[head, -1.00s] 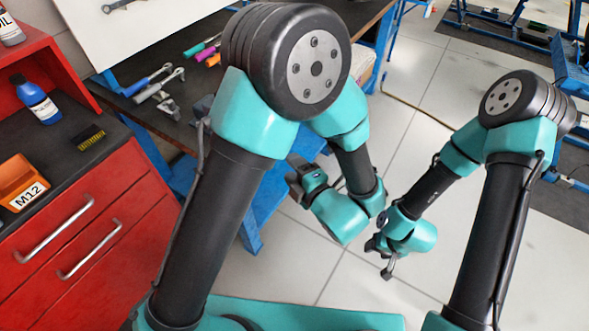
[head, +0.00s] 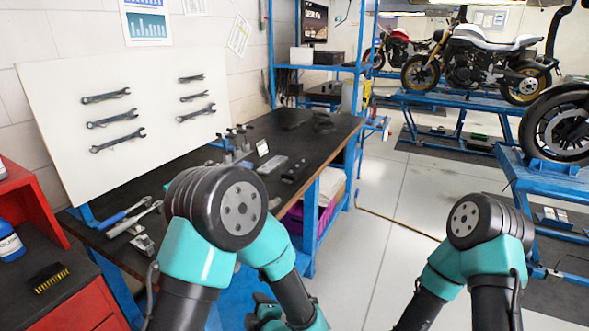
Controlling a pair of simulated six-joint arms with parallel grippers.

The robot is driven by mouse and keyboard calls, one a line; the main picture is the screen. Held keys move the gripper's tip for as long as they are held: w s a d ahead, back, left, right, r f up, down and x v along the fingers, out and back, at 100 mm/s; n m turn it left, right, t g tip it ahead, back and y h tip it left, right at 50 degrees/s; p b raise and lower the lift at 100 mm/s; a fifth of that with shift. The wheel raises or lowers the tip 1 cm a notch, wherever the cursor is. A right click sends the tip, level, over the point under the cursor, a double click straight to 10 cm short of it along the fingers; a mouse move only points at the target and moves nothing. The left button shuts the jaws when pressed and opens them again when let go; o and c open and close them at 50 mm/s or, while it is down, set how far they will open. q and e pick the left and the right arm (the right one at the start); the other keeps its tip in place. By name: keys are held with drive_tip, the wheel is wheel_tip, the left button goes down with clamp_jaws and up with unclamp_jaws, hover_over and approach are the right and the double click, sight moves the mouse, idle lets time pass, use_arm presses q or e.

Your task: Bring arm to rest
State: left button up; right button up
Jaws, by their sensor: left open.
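My left arm bends at a dark round elbow joint in the lower middle, with teal and black links. Its forearm slopes down to the left gripper (head: 263,304), which shows only in part at the bottom edge, in front of the workbench. The left gripper is open, and I see nothing held in it. My right arm stands at the lower right with its elbow raised. Its forearm runs down out of the frame, so the right gripper is hidden below the edge.
A black-topped workbench (head: 290,140) carries tools and small parts. A white board (head: 75,135) with several wrenches stands behind it. A red cabinet (head: 75,310) is at the lower left. Blue lifts with motorcycles (head: 470,60) are at the back right. Tiled floor (head: 385,200) lies clear between.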

use_arm(q)
drive_tip(key=s+a+f+m+g+h, duration=0.2)
drive_tip(key=a+f+m+g+h, duration=0.45)
drive_tip(key=f, duration=0.65)
drive_tip(key=s+a+f+m+g+h, duration=0.2)
drive_tip(key=s+a+f+m, duration=0.1)
drive_tip(key=s+m, duration=0.2)
drive_tip(key=s+a+f+m+g+h, duration=0.2)
drive_tip(key=s+a+f+m, duration=0.1)
drive_tip(key=s+f+m, duration=0.1)
drive_tip(key=shift+s+m+g, duration=0.35)
drive_tip(key=shift+s+m, duration=0.1)
drive_tip(key=shift+s, duration=0.65)
